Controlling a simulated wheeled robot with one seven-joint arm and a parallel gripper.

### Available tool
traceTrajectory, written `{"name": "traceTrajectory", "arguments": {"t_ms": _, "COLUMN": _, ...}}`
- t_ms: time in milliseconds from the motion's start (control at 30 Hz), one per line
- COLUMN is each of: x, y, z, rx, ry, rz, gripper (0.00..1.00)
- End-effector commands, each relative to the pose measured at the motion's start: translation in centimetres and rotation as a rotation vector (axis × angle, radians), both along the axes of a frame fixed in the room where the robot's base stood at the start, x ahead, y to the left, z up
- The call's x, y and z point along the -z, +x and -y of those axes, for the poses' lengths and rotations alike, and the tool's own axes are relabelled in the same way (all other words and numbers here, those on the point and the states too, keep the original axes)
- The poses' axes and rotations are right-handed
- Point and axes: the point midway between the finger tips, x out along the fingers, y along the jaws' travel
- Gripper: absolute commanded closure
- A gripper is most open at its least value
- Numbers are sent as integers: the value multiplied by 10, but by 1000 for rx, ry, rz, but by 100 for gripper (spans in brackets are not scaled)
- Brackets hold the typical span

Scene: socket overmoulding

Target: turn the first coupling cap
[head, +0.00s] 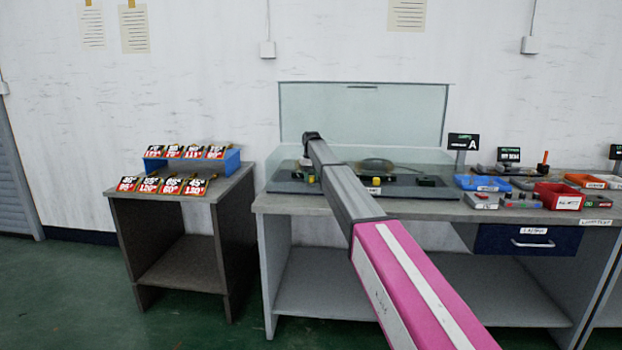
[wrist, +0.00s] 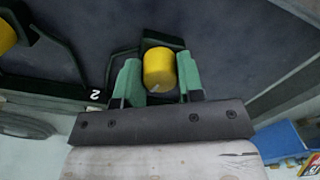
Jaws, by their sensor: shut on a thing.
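The first coupling cap is a yellow round cap (wrist: 159,66) in a dark holder, in the middle of the wrist view. My gripper (wrist: 159,76) has its two green fingers on either side of this cap and is shut on it. A short pale mark shows on the cap's near edge. A second yellow cap (wrist: 6,36) sits in another dark holder at the left edge, near a label "2". In the head view, the held cap (head: 311,180) is a small yellow spot below the end of my arm. The other cap (head: 376,181) is to its right.
Blue (head: 482,183) and red (head: 560,196) bins stand on the right. A side table (head: 215,186) with price-like cards stands at left.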

Motion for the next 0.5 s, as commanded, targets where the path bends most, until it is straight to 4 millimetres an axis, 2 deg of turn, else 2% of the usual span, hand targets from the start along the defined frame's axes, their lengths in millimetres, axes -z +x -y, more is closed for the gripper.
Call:
{"name": "traceTrajectory", "arguments": {"t_ms": 200, "x": 0, "y": 0, "z": 0, "rx": -147, "ry": 0, "rz": 1, "gripper": 88}}
{"name": "traceTrajectory", "arguments": {"t_ms": 500, "x": -1, "y": 1, "z": 0, "rx": -261, "ry": 0, "rz": 1, "gripper": 88}}
